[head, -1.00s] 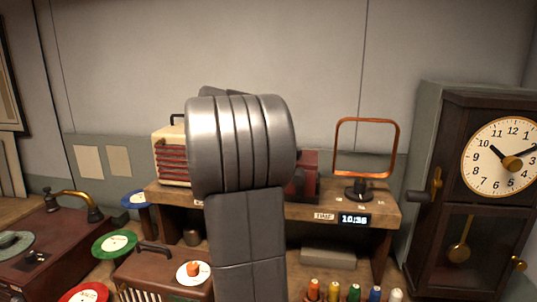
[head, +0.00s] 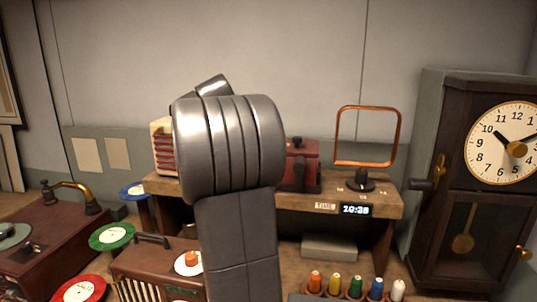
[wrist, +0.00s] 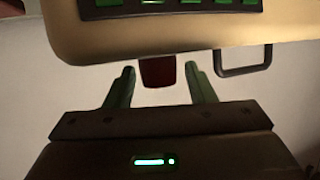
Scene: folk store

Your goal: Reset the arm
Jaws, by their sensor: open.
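My arm stands in the middle of the head view, and its end is hidden there. My gripper (wrist: 160,82) shows in the wrist view with its two green fingers apart and nothing held between them. A dark red piece (wrist: 157,72) shows in the gap between the fingers, seemingly beyond them. A cream body with green-lit panels (wrist: 130,38) and a dark handle (wrist: 245,62) fills the top of the wrist view; I cannot tell how far it is from the fingers.
A shelf (head: 290,222) holds a cream-and-red radio (head: 163,150), partly hidden by my arm, a dark red box (head: 298,165) and an orange-framed stand (head: 367,163). A tall clock (head: 470,190) stands right. Records (head: 112,237), a brown case (head: 150,268) and thread spools (head: 355,288) lie in front.

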